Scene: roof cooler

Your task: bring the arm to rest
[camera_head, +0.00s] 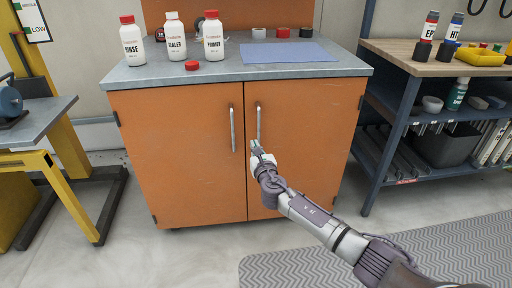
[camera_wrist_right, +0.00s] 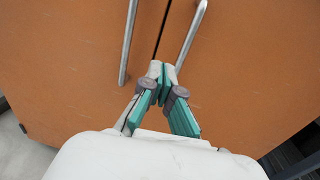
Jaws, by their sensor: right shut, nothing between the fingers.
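My right arm reaches in from the lower right in the head view. Its gripper (camera_head: 256,146) is in front of the orange cabinet (camera_head: 190,150), close to the lower end of the right door handle (camera_head: 258,122). In the right wrist view the gripper (camera_wrist_right: 161,68) has its fingertips together with nothing between them, pointing at the gap between the two doors. The left door handle (camera_head: 232,128) is just left of it. Both doors are closed. Whether the fingertips touch the cabinet I cannot tell. My left gripper does not show.
White bottles labelled RINSE (camera_head: 132,42), SEALER (camera_head: 175,38) and PRIMER (camera_head: 212,38), a red cap (camera_head: 192,65) and a blue mat (camera_head: 284,52) are on the cabinet top. A shelf unit (camera_head: 381,150) stands right, a yellow-framed table (camera_head: 38,120) left. A grey patterned mat (camera_head: 420,250) lies on the floor.

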